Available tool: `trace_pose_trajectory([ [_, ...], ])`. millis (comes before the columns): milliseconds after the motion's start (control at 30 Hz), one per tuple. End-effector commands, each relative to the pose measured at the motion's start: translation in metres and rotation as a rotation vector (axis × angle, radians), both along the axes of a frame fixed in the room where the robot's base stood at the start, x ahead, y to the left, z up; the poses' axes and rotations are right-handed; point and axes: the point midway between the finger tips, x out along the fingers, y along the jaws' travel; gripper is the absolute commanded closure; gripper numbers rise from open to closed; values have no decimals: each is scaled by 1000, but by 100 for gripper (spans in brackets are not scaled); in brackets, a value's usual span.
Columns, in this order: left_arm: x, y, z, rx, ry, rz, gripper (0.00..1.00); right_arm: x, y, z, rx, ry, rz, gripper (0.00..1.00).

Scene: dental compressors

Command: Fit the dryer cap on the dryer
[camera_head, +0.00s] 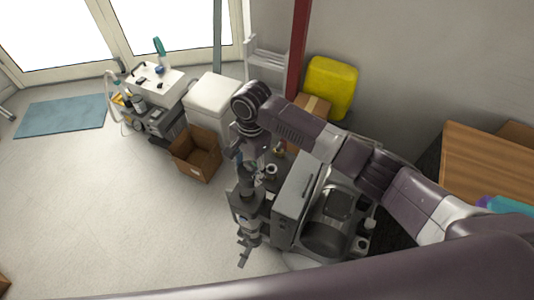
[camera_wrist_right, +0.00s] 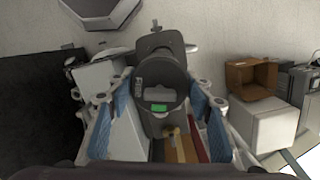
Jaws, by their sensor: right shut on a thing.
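My right gripper (camera_head: 246,236) hangs low at the left side of the grey compressor unit (camera_head: 295,195). In the right wrist view, its blue-padded fingers (camera_wrist_right: 164,100) stand on both sides of a dark grey round part with a green label, apparently the dryer cap (camera_wrist_right: 160,82). The gripper is shut on it. In the head view the held part is too small and too covered to make out. I cannot tell the dryer apart from the other compressor parts; my right arm hides some of them. My left gripper is out of view.
An open cardboard box (camera_head: 196,165) and a white cabinet (camera_head: 211,98) stand behind and left of the gripper. A dental cart (camera_head: 155,85) is farther left. A wooden tabletop (camera_head: 490,165) is at the right.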

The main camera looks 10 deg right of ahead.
Motion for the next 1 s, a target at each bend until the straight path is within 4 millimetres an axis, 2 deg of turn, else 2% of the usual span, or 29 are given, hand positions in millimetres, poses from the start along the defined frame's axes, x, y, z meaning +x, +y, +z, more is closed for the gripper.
trace_pose_trajectory([
  [33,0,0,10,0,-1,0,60,-3,6,0,3,4,-24,80],
  [100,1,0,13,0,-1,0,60,-5,11,-5,2,2,-51,80],
  [267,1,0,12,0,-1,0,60,-6,14,-13,1,-1,-76,80],
  [467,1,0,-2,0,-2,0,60,-5,14,-25,0,-4,-75,80],
  [800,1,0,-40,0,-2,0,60,-5,14,-55,0,-4,-73,80],
  [1000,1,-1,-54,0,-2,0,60,-5,13,-65,0,-4,-73,80],
])
